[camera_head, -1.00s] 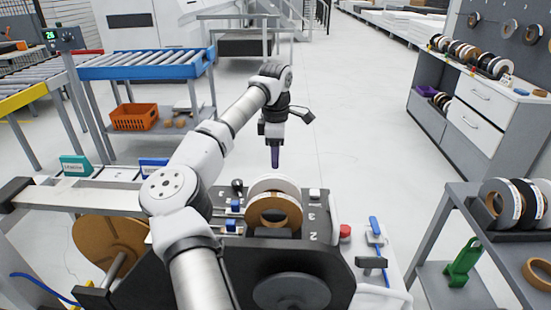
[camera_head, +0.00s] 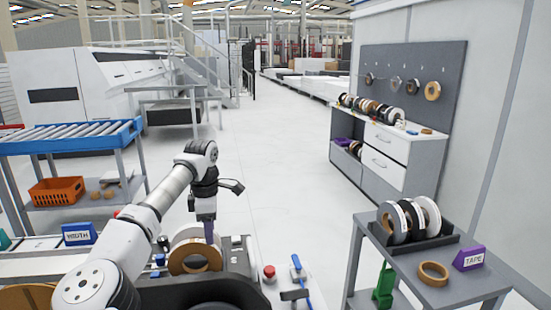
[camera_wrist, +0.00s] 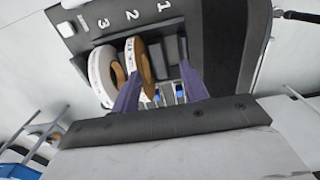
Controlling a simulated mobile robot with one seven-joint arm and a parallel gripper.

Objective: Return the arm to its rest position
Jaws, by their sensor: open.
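My arm reaches out from the lower left in the head view, bent at the elbow, with the wrist hanging down. My gripper (camera_head: 211,232) points down above the banding machine, close behind the tape rolls. In the wrist view my gripper (camera_wrist: 160,92) shows two purple fingers spread apart with nothing held between them. Beyond them are a brown tape roll (camera_wrist: 143,66) and a white tape roll (camera_wrist: 103,72) in the machine's numbered slots. The brown roll (camera_head: 196,258) also shows in the head view.
A grey cart (camera_head: 425,285) with several rolls and a purple TAPE block (camera_head: 468,257) stands at right. A blue roller table (camera_head: 70,135) with an orange crate (camera_head: 57,190) stands at left. A drawer cabinet (camera_head: 384,165) is at back right. The middle floor is clear.

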